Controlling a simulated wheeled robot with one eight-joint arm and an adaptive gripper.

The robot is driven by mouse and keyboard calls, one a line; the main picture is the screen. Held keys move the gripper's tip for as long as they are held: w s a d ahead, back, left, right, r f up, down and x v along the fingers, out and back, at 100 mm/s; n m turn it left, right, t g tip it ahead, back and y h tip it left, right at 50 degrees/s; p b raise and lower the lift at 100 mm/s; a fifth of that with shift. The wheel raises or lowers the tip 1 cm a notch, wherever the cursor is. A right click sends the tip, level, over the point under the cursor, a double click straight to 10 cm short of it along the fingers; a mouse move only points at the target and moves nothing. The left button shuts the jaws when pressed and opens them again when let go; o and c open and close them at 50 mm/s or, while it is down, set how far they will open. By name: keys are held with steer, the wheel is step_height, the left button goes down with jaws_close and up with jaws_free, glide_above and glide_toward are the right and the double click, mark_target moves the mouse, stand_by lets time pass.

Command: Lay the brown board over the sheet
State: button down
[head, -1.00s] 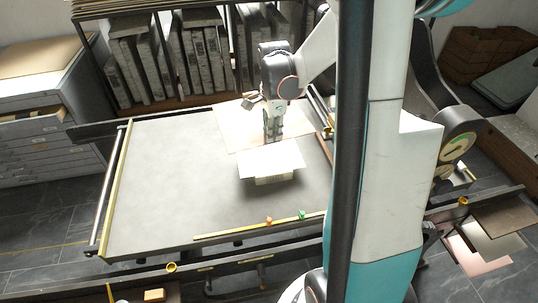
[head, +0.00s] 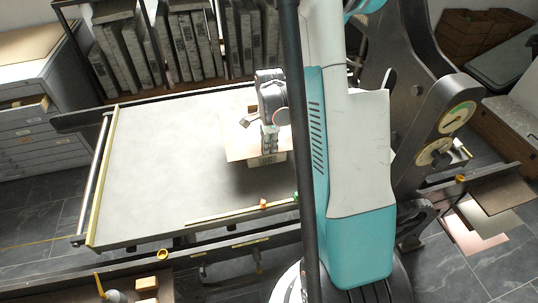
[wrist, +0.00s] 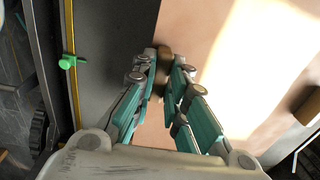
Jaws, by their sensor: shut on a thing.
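The brown board (head: 240,149) is a flat tan panel above the stone slab on the press bed, and it fills much of the wrist view (wrist: 195,70). My gripper (head: 267,156) is at the board's near part, its fingers pointing down. In the wrist view its fingers (wrist: 164,68) are closed on a small brown block at the board's edge. The pale slab (head: 280,159) shows only a sliver beside the fingers. The white sheet is hidden beneath the board. I cannot tell whether the board touches it.
The grey press bed (head: 165,155) is bare on the left. A yellow strip with an orange peg (head: 263,203) and a green peg (wrist: 67,62) runs along its front. A rack of slabs (head: 150,50) stands behind. My arm hides the bed's right side.

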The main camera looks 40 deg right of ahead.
step_height(320, 180, down, 4)
steer(key=shift+f+b, duration=0.2)
steer(key=shift+b, duration=0.5)
steer(key=shift+r, duration=0.1)
steer(key=c, duration=2)
jaws_free()
steer(key=shift+f, duration=0.2)
steer(key=shift+c, duration=0.2)
steer(key=o, duration=0.4)
steer(key=shift+o, duration=0.2)
steer(key=shift+r, duration=0.1)
step_height(320, 180, up, 12)
steer(key=p, duration=0.4)
steer(key=shift+s+r, duration=0.1)
steer(key=shift+s, duration=0.05)
